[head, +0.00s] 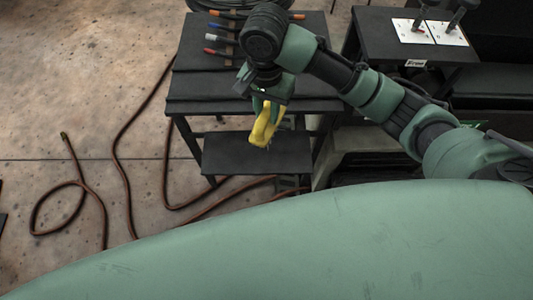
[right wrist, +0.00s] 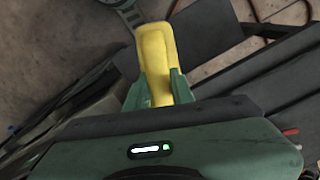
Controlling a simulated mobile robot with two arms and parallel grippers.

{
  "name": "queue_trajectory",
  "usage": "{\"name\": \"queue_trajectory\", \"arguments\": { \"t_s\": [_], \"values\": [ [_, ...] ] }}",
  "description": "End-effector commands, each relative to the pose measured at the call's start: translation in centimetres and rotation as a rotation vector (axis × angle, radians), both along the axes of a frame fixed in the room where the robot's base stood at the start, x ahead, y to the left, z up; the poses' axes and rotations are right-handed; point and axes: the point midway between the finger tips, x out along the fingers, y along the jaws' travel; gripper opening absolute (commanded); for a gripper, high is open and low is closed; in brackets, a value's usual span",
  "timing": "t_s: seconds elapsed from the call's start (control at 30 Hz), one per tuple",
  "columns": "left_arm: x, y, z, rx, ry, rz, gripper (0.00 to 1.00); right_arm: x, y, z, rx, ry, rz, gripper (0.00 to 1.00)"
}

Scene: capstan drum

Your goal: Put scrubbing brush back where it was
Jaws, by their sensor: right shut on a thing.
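The scrubbing brush (head: 264,123) is yellow and hangs from my right gripper (head: 268,102), in front of the near edge of the dark table (head: 215,88). In the right wrist view the yellow brush (right wrist: 157,60) sits between the two green fingers of my right gripper (right wrist: 155,90), which are shut on it. The fingers and the brush body hide part of each other, and I cannot see bristles clearly. My left gripper is not in view.
Tools with coloured handles (head: 220,38) and a coiled dark cable lie at the table's back. A lower shelf (head: 250,153) is bare where it shows. A brown hose (head: 118,160) loops over the floor at left. A second dark table (head: 375,38) stands at right.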

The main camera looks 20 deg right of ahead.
Motion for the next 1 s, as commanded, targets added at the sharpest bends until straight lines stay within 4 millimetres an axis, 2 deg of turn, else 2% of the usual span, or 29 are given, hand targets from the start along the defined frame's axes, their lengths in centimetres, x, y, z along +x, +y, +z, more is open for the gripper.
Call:
{"name": "queue_trajectory", "arguments": {
  "t_s": [0.03,0.17,0.4,0.5,0.67,0.9,1.0],
  "values": [
    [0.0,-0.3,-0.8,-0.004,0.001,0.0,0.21,-0.3,0.0,-1.9,0.001,0.007,0.0,0.0],
    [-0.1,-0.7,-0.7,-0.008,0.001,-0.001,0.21,-0.2,-0.2,-5.0,-0.004,0.006,0.001,0.0],
    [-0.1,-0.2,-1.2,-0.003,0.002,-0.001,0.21,-0.2,-0.2,-11.2,-0.003,0.004,0.003,0.0],
    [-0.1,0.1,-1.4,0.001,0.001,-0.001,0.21,-0.2,-0.1,-12.8,-0.003,0.001,0.003,0.0],
    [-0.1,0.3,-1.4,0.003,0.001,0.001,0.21,-0.1,-0.1,-14.1,-0.001,0.0,0.003,0.0],
    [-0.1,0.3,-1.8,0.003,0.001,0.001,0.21,-0.1,-0.1,-17.5,-0.001,0.001,0.005,0.0],
    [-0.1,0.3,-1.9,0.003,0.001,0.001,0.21,-0.1,-0.1,-18.2,-0.001,0.0,0.005,0.0]
  ]
}}
